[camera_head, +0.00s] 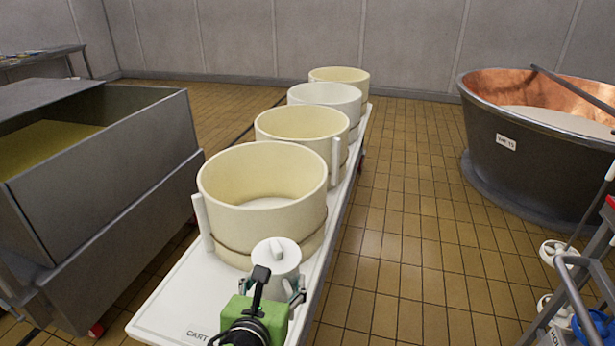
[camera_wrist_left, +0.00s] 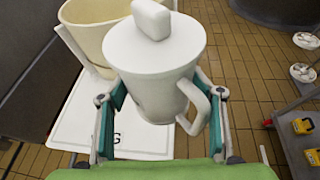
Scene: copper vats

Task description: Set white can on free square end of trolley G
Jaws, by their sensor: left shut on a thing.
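The white can (camera_head: 276,257), with a lid knob and a side handle, is upright in my left gripper (camera_head: 272,292). In the left wrist view the can (camera_wrist_left: 155,65) sits between the two teal-padded fingers (camera_wrist_left: 160,112), which are shut on it. The trolley (camera_head: 170,300) is a long white-topped cart lettered "CART" at its near end; a "G" shows in the left wrist view. The can is over the near end, in front of the nearest cream hoop. Whether its base touches the top is hidden by the gripper. My right gripper is not in view.
Several round cream moulds (camera_head: 262,190) stand in a row along the trolley. A grey steel tank (camera_head: 110,190) is close on the left. A copper-lined vat (camera_head: 540,140) stands at the right. A red and grey rack (camera_head: 580,290) is at the lower right. Tiled floor between is clear.

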